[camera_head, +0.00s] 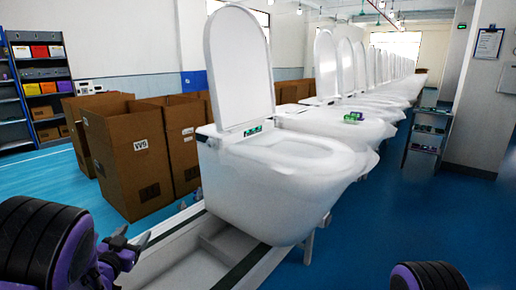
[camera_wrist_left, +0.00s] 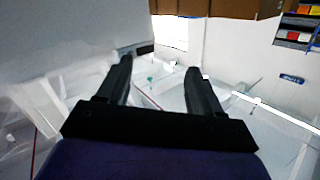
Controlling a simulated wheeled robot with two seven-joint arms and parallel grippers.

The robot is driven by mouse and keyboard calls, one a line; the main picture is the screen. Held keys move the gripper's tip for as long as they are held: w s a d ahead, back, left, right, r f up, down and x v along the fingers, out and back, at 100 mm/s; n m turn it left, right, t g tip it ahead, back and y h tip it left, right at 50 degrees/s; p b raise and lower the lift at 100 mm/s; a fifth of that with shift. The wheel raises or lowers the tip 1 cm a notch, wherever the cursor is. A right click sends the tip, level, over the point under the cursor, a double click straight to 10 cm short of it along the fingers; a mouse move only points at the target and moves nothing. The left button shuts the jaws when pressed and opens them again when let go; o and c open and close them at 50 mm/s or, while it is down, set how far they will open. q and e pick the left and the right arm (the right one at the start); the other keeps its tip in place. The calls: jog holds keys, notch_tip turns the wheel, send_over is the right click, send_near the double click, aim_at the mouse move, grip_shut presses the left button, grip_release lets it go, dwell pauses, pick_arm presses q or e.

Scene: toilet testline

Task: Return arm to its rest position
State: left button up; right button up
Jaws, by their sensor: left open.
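My left gripper (camera_head: 136,243) is at the lower left of the head view, beside the line's rail and left of the nearest toilet (camera_head: 285,185). In the left wrist view its two dark fingers (camera_wrist_left: 159,66) stand apart with nothing held between them. The nearest toilet is white, with its lid raised, and my left gripper is clear of it. Of my right arm only a dark ribbed part (camera_head: 428,276) shows at the bottom right edge; its gripper is out of view.
A row of white toilets with raised lids runs back to the right. Cardboard boxes (camera_head: 130,160) stand behind the left gripper. A shelf (camera_head: 42,85) with coloured bins is at the far left. A grey equipment stand (camera_head: 425,140) is at right. Blue floor (camera_head: 400,220) is open at right.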

pick_arm(q)
jog(key=s+f+n+g+y, duration=0.3)
jog(key=s+f+n+g, duration=0.15)
jog(key=s+f, duration=0.7)
jog(key=s+d+f+n+g, duration=0.1)
jog(key=s+d+f+g, duration=0.1)
jog(key=s+f, duration=0.4)
jog(key=s+d+f+n+g, duration=0.1)
jog(key=s+f+g, duration=0.3)
jog(key=s, duration=1)
jog(key=s+d+f+n+g, duration=0.2)
jog(key=s+f+n+g, duration=0.1)
jog(key=s+f, duration=0.5)
jog(key=s, duration=0.3)
jog(key=shift+d+f+y+p, duration=0.3)
jog(key=shift+d+p, duration=0.05)
jog(key=shift+p, duration=0.05)
